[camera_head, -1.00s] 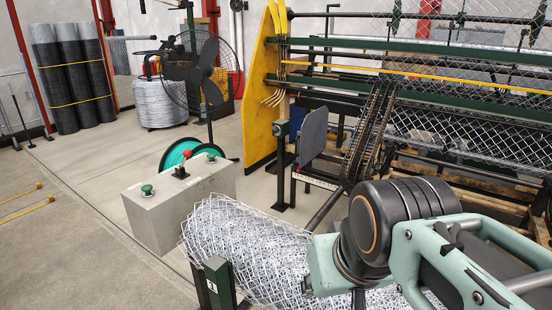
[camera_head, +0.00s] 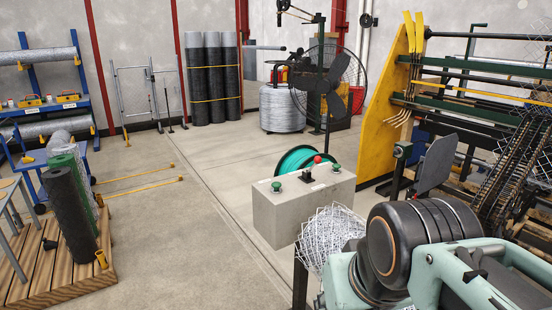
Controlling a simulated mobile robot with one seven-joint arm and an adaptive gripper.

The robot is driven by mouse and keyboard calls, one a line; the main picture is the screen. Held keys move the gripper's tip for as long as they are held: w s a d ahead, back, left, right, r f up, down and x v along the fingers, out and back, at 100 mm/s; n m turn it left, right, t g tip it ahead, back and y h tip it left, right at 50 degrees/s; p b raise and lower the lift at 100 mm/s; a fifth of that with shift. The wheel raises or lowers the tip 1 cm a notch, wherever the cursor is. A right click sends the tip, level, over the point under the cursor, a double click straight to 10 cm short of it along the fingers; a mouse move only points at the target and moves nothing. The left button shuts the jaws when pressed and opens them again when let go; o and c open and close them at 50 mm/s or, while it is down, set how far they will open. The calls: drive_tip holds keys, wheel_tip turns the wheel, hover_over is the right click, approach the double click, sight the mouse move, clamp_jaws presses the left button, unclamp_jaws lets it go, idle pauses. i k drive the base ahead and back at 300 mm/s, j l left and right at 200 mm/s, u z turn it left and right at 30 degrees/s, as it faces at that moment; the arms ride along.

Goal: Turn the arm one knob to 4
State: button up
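The only control unit in clear view is a grey box (camera_head: 272,212). It has green buttons, a red button (camera_head: 317,159) and a small black switch (camera_head: 307,175) on its top. I cannot tell whether any of these is the arm one knob, and no numbers are readable. My arm, with its black joint and pale green links, fills the lower right. My gripper is not in view.
The chainlink machine with its yellow side plate (camera_head: 396,95) stands at the right. A mesh roll (camera_head: 330,236) lies in front of the box. A fan (camera_head: 326,80) stands behind it. A wooden pallet (camera_head: 75,283) with rolls is at the left. The middle floor is clear.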

sight(515, 212)
drive_tip(key=i+j+u, duration=0.3)
drive_tip(key=i+j, duration=0.15)
drive_tip(key=j, duration=0.25)
drive_tip(key=i+j+u, duration=0.3)
drive_tip(key=i+j, duration=0.2)
drive_tip(key=j, duration=0.15)
drive_tip(key=i+j, duration=0.15)
drive_tip(key=i, duration=0.4)
drive_tip(key=i+j, duration=0.15)
drive_tip(key=i, duration=0.35)
drive_tip(key=i+j+z, duration=0.1)
drive_tip(key=i+z, duration=0.35)
drive_tip(key=i, duration=0.7)
drive_tip(key=i+z, duration=0.35)
drive_tip(key=i, duration=0.15)
drive_tip(key=i+z, duration=0.3)
drive_tip(key=i, duration=0.2)
drive_tip(key=i+z, duration=2.55)
drive_tip(key=i+j, duration=0.05)
